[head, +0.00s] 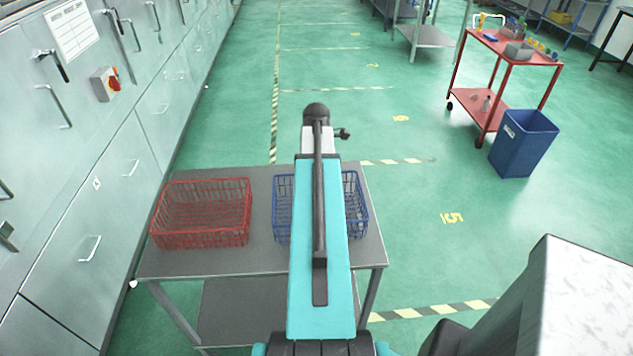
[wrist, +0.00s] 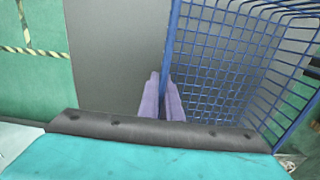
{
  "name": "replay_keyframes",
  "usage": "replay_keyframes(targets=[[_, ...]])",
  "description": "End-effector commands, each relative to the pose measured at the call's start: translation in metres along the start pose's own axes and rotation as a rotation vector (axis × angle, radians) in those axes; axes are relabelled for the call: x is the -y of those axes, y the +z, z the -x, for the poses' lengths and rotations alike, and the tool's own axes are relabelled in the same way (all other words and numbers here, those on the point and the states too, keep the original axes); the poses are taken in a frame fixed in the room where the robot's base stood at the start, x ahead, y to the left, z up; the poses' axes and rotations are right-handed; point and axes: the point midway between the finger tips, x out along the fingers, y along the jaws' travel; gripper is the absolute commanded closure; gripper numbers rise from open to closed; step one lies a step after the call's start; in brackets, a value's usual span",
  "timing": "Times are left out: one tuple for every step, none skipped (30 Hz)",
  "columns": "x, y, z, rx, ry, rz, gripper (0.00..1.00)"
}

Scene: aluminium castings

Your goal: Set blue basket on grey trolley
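The grey trolley (head: 262,264) stands in front of me, with its top and a lower shelf showing. The blue basket (head: 283,209) is at the right part of its top, partly hidden behind my arm. I cannot tell whether its base touches the top or is just above it. In the wrist view the blue wire basket (wrist: 235,60) fills the right side, with the grey trolley top (wrist: 115,60) to its left. My gripper (wrist: 164,95) has its two purple fingers close together, one on each side of the basket's wire wall, shut on it. My arm hides the fingers in the head view.
A red basket (head: 201,214) sits on the left part of the trolley top, with a narrow gap to the blue one. Grey cabinets (head: 100,190) line the left. A red trolley (head: 489,101) and a blue bin (head: 524,143) stand at the right. Floor between is clear.

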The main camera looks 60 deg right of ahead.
Motion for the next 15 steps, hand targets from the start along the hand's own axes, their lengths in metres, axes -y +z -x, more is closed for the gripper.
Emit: replay_keyframes(targets=[[0.0002, 0.0001, -0.0004, 0.0, -0.001, 0.0, 1.0], [0.0002, 0.0002, -0.0007, 0.0, 0.0, 0.0, 1.0], [0.0001, 0.0002, -0.0007, 0.0, 0.0, 0.0, 1.0], [0.0001, 0.0003, -0.0007, 0.0, 0.0, 0.0, 1.0], [0.0001, 0.0003, -0.0006, 0.0, 0.0, 0.0, 1.0], [0.0001, 0.0003, -0.0006, 0.0, 0.0, -0.001, 1.0], [0.0001, 0.0004, -0.0005, 0.0, 0.0, -0.001, 1.0], [0.0001, 0.0004, -0.0005, 0.0, 0.0, -0.001, 1.0], [0.0001, 0.0004, -0.0008, 0.0, 0.0, -0.001, 1.0], [0.0002, 0.0005, -0.0012, 0.0, -0.001, -0.001, 1.0], [0.0002, 0.0005, -0.0019, 0.0, -0.001, -0.001, 1.0], [0.0002, 0.0005, -0.0028, 0.0, -0.001, -0.001, 1.0], [0.0002, 0.0006, -0.0034, 0.0, -0.001, -0.001, 1.0], [0.0001, 0.0006, -0.0039, 0.0, 0.0, -0.001, 0.94], [0.0001, 0.0006, -0.0035, 0.0, 0.0, -0.001, 0.87]])
